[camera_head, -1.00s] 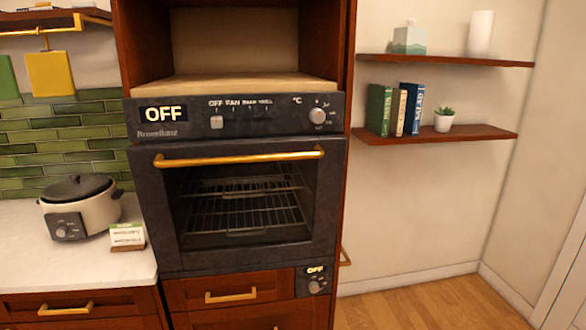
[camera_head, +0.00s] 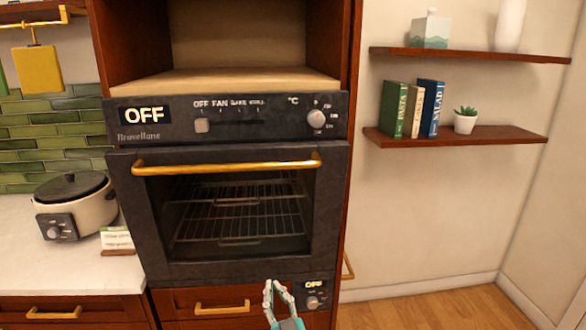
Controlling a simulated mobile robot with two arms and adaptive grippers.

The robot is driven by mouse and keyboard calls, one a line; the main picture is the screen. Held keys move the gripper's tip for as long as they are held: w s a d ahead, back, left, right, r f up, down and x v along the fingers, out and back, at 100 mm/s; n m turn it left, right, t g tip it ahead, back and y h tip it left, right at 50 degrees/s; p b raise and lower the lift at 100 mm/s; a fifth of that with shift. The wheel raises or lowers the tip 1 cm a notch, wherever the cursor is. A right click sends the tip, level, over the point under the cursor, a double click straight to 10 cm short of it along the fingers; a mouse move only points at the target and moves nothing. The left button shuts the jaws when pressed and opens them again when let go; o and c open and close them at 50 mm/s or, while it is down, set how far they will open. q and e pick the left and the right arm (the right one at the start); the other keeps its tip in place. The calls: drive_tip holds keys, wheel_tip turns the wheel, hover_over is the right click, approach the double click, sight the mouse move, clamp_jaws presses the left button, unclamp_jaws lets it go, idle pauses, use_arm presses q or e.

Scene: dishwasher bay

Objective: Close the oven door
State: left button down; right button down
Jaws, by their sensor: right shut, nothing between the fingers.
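The dark oven door (camera_head: 330,215) fills the middle of the view, with a gold bar handle (camera_head: 228,165) across its top and a window showing wire racks inside. The door stands nearly upright below the control panel; a dark line runs between them, and I cannot tell whether it is fully flush. My right gripper (camera_head: 275,287) shows at the bottom, its fingers pointing up, shut and empty. It is below the handle, in front of the drawer under the oven, apart from the handle. My left gripper is out of view.
A wooden drawer (camera_head: 180,304) with a gold pull sits below the oven. A pale counter (camera_head: 50,275) with a cooker (camera_head: 78,207) is at left. Two wall shelves (camera_head: 460,142) hold books and a plant at right. The floor at lower right is clear.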

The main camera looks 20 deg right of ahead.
drive_tip(key=s+d+r+m+t+h, duration=0.2)
drive_tip(key=r+h, duration=0.1)
drive_tip(key=r, duration=0.7)
drive_tip(key=s+d+r+m+t+h, duration=0.2)
drive_tip(key=d+r+h, duration=0.1)
drive_tip(key=r, duration=0.7)
drive_tip(key=w+f+x, duration=0.1)
drive_tip(key=f+x, duration=0.1)
drive_tip(key=x, duration=1)
drive_tip(key=shift+w+d, duration=0.2)
drive_tip(key=shift+w, duration=0.35)
